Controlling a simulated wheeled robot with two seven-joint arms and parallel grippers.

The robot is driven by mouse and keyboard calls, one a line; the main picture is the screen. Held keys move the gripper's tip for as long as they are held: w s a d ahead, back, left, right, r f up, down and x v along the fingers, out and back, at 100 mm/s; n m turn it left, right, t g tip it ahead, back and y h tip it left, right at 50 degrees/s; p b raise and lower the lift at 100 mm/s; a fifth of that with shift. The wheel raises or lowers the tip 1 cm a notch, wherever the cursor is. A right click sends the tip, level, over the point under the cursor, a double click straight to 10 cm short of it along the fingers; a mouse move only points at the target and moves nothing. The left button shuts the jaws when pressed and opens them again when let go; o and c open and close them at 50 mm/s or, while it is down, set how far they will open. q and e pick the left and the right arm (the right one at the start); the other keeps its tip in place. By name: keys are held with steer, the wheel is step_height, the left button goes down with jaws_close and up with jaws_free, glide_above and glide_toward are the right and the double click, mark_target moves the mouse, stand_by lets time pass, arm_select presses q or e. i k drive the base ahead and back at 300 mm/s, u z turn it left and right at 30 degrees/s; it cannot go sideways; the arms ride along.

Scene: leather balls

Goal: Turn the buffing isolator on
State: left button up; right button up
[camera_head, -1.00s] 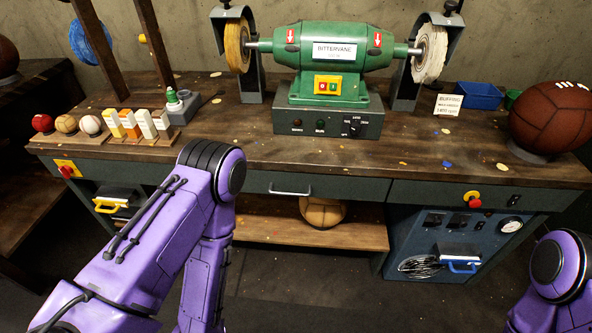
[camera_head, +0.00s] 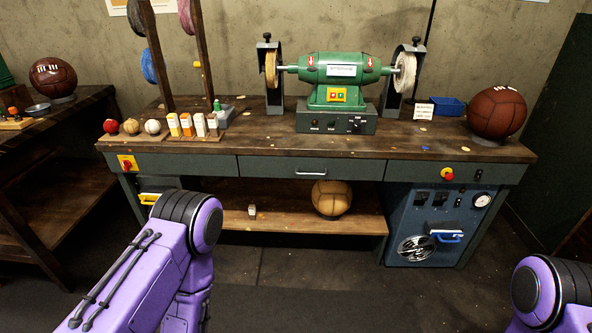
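A green buffing machine (camera_head: 341,76) with two wheels stands on the back of the workbench, with a yellow switch plate (camera_head: 337,95) on its front. A grey control box (camera_head: 336,122) with a dial and small lamps sits under it. A red rotary switch on a yellow plate (camera_head: 127,164) is on the bench's front left panel. No label shows which is the buffing isolator. My purple arm links show at lower left and lower right; both grippers are out of view.
The workbench (camera_head: 270,147) has a drawer (camera_head: 310,168) and a lower shelf with a tan ball (camera_head: 332,198). A blue-grey cabinet (camera_head: 420,240) with a gauge stands under its right end. A side table (camera_head: 50,140) is at left. The floor before the bench is clear.

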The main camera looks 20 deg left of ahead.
mark_target(127, 164)
steer(key=u, duration=0.4)
steer(key=i, duration=0.8)
steer(key=u, duration=1.55)
